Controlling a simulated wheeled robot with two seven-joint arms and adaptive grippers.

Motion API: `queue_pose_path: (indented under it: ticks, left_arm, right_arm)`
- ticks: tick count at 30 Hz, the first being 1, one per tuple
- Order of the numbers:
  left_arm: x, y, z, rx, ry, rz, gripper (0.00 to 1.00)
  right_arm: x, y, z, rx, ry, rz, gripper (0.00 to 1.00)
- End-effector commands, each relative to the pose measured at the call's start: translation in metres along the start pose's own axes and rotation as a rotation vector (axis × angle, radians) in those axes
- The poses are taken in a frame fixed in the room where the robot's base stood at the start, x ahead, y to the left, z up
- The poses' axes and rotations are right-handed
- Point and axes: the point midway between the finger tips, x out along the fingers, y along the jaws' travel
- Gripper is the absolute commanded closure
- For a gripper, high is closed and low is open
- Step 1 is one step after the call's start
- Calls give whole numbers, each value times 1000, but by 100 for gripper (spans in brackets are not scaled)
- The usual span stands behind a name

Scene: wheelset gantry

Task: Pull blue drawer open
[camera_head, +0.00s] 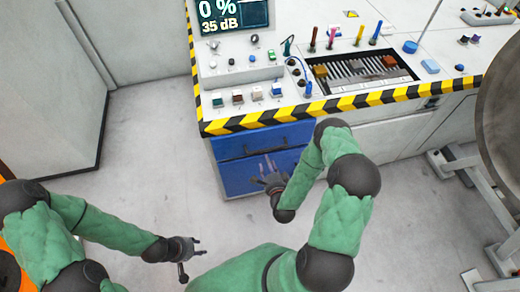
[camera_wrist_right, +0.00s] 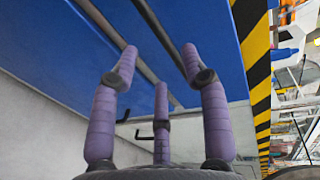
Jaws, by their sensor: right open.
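The blue drawer unit, with an upper drawer (camera_head: 285,137) and a lower drawer (camera_head: 236,179), sits under the console at its left end. Both drawers look shut. A dark bar handle (camera_head: 240,149) runs across the upper front. My right gripper (camera_head: 268,170) is in front of the unit, open and empty, hiding part of the fronts. In the right wrist view, its purple fingers (camera_wrist_right: 160,72) are spread before blue panels (camera_wrist_right: 205,35) and a dark bar (camera_wrist_right: 152,25); contact cannot be told. My left gripper (camera_head: 194,250) is open and empty, low over the floor, apart from the unit.
The console (camera_head: 240,88) with buttons and a striped edge (camera_head: 290,112) overhangs the drawers. A tool tray (camera_head: 352,72) is set into its top. A large grey round part (camera_head: 502,125) stands at right. The floor (camera_head: 150,125) left of the drawers is clear.

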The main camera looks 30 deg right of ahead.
Motion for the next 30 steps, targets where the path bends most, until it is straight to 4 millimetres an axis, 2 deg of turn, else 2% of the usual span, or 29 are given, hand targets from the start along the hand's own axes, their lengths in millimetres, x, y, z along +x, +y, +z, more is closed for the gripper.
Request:
queue_pose_path:
  ticks: [6, 12, 18, 27, 30]
  left_arm:
    - [13, -5, -1, 0, 1, 0, 60]
    - [20, -7, -2, 0, 1, 0, 60]
    - [23, -8, -2, 0, 2, 0, 60]
    - [23, -8, -2, 0, 2, 0, 60]
    - [23, -8, -2, 0, 2, 0, 60]
  right_arm:
    - [41, 2, 1, -2, -3, -2, 54]
    - [69, 2, 1, -2, -2, -1, 54]
    - [82, 1, 1, -2, -2, 1, 54]
    - [83, 0, 1, -2, -2, 2, 54]
    - [83, 1, 1, -2, -2, 2, 82]
